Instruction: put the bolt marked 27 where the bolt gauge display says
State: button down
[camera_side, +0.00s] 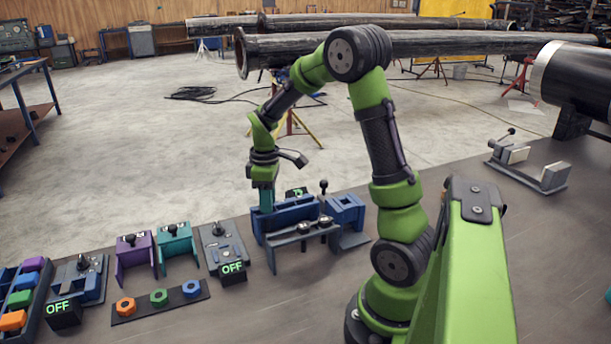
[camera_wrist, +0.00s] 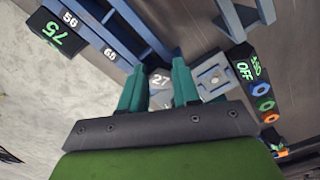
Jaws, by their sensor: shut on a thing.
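My gripper (camera_side: 264,206) points down at the left end of the blue rack (camera_side: 290,215) in the side view. In the wrist view its two teal fingers (camera_wrist: 160,88) are shut on the bolt marked 27 (camera_wrist: 160,77), whose pale numbered top shows between them. The side view does not clearly show this bolt. A black display (camera_wrist: 60,32) in the wrist view shows green digits that look like 75. The display also shows in the side view (camera_side: 296,192), partly hidden and unreadable. Labels that look like 56 (camera_wrist: 70,19) and 60 (camera_wrist: 110,53) sit on the blue rack.
A grey block with a knob (camera_side: 218,240) and an OFF display (camera_side: 232,268) stand left of the rack. Purple (camera_side: 134,255) and teal (camera_side: 175,243) brackets and a strip of coloured nuts (camera_side: 160,303) lie further left. Dark bolts or levers (camera_side: 323,190) stand at the rack's right.

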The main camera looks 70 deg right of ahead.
jog(key=shift+f, duration=0.1)
dwell(0.3)
jog(key=c, duration=0.7)
grip_release()
jog(key=shift+c, duration=0.2)
jog(key=shift+o, duration=0.5)
jog(key=o, duration=0.3)
jog(key=shift+r, duration=3.55)
